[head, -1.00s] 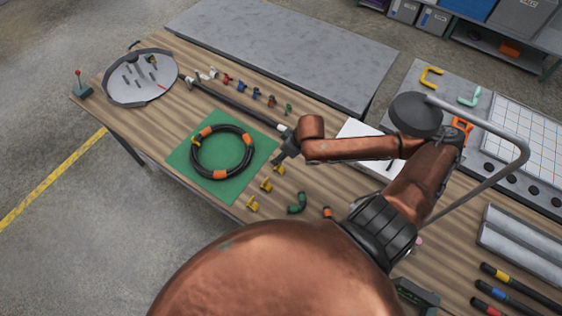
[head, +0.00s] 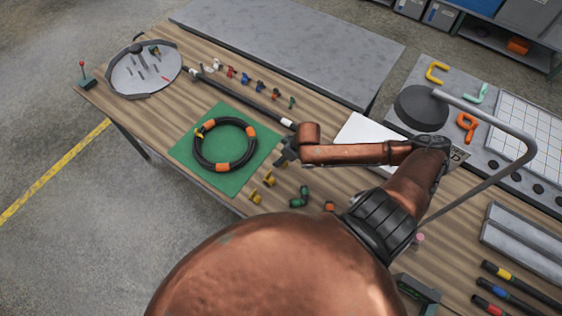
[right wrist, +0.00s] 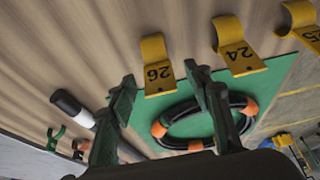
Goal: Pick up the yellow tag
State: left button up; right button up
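Several yellow tags lie in a row on the wooden table beside the green mat. In the right wrist view, the tag marked 26 (right wrist: 157,72) is nearest, with tag 24 (right wrist: 236,50) and tag 25 (right wrist: 305,28) to its right. The head view shows two of them clearly, a middle tag (head: 269,179) and a lower tag (head: 255,197); one by the gripper is partly covered. My right gripper (right wrist: 160,75) is open and empty, its fingertips on either side of tag 26 in that view. Whether they touch it I cannot tell. My left gripper is out of view.
A black hose coil with orange bands (head: 223,165) lies on the green mat (head: 188,160). Green fittings (head: 299,197) lie nearby. A round grey tray (head: 118,82) stands at the far left.

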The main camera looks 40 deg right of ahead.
jog(key=c, duration=0.9)
jog(key=shift+o, duration=0.2)
notch_tip(320, 180, up, 10)
jog(key=shift+r+p, duration=0.1)
jog(key=shift+p, duration=0.35)
jog(key=o, duration=0.3)
jog(key=c, duration=0.6)
jog(key=shift+c, duration=0.2)
